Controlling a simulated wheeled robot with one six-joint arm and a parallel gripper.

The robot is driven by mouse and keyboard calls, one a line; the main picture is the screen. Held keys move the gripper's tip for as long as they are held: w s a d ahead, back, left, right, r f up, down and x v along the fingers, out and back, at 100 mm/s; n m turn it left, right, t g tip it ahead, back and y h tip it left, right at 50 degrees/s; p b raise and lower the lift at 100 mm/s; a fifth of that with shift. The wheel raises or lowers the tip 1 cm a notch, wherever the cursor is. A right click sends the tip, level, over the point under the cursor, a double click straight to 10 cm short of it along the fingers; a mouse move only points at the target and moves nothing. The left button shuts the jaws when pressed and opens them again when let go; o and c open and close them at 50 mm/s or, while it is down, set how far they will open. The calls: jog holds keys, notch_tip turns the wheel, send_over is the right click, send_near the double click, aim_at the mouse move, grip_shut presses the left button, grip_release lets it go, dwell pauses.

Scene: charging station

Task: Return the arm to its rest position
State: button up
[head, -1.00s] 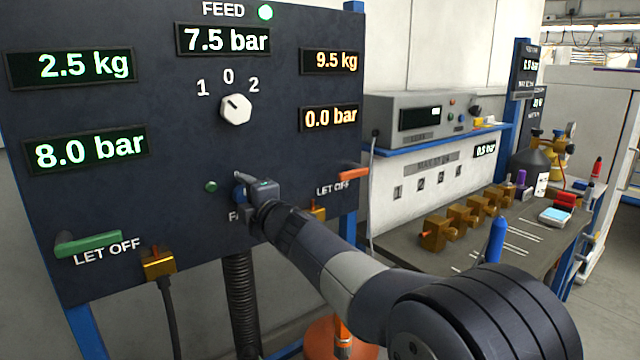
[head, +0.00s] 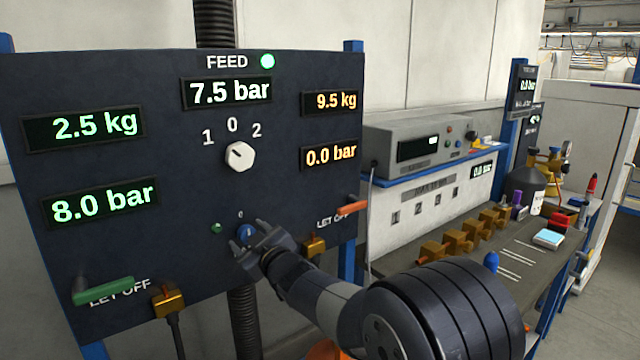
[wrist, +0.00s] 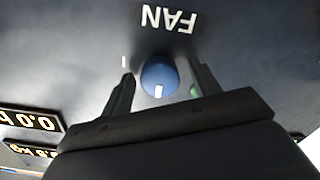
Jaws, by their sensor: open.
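My gripper (head: 250,243) is open in front of the lower middle of the dark control panel (head: 190,265). A blue knob (head: 246,232) marked FAN sits on the panel just beyond my fingers. In the wrist view the blue knob (wrist: 159,78) shows between my two open fingers (wrist: 160,95), with a gap on each side. It has a white mark. My arm reaches in from the lower right, and its large dark joint covers part of the bench.
The panel carries a white selector knob (head: 240,156), a green lever (head: 104,290), an orange-red lever (head: 352,207) and brass fittings. A workbench (head: 530,265) with brass blocks (head: 462,241), a bottle (head: 524,185) and a grey instrument (head: 415,138) stands at right.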

jog(key=shift+m+p, duration=1)
